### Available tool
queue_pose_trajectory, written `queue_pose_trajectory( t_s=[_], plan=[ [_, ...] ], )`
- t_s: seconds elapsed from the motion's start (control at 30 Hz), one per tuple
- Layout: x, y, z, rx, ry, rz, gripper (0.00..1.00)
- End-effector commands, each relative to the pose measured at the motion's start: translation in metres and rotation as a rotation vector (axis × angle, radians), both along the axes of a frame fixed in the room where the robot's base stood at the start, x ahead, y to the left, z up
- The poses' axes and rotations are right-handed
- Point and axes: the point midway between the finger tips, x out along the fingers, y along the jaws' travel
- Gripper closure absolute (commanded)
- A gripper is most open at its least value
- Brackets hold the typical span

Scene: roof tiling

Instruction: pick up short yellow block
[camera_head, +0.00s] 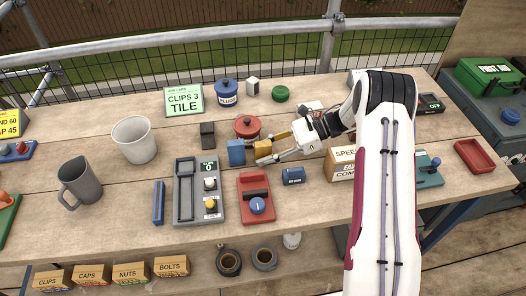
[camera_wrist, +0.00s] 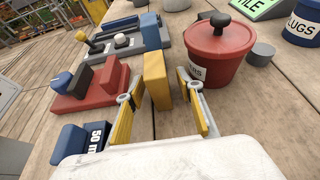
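The short yellow block (camera_wrist: 157,82) stands upright on the wooden bench, just ahead of and between my fingertips in the wrist view. In the head view the yellow block (camera_head: 262,147) shows in part near the finger ends, beside a blue block (camera_head: 236,152). My gripper (camera_wrist: 160,88) is open, with one yellow-padded finger on each side of the block and visible gaps to both. It also shows in the head view (camera_head: 268,149), low over the bench, reaching in from the right. The block's contact with the bench is clear; its far side is hidden.
A red lidded pot (camera_wrist: 222,52) stands close by the right finger. A red switch box (camera_wrist: 95,85) and a grey control tray (camera_head: 185,190) lie on the other side. Bare bench lies toward the front edge.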

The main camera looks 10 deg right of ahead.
Motion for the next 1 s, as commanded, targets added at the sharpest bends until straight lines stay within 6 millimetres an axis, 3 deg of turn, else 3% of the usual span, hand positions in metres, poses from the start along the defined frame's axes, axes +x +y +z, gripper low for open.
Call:
queue_pose_trajectory(
  t_s=[0.57,0.6,0.73,1.0],
  plan=[
    [-0.0003,0.0046,-0.0021,0.000,0.001,0.000,0.63],
    [-0.0003,0.0046,-0.0021,0.000,0.001,0.000,0.66],
    [-0.0003,0.0046,-0.0021,0.000,0.001,0.000,1.00],
    [-0.0003,0.0046,-0.0020,0.000,0.001,0.000,1.00]
  ],
)
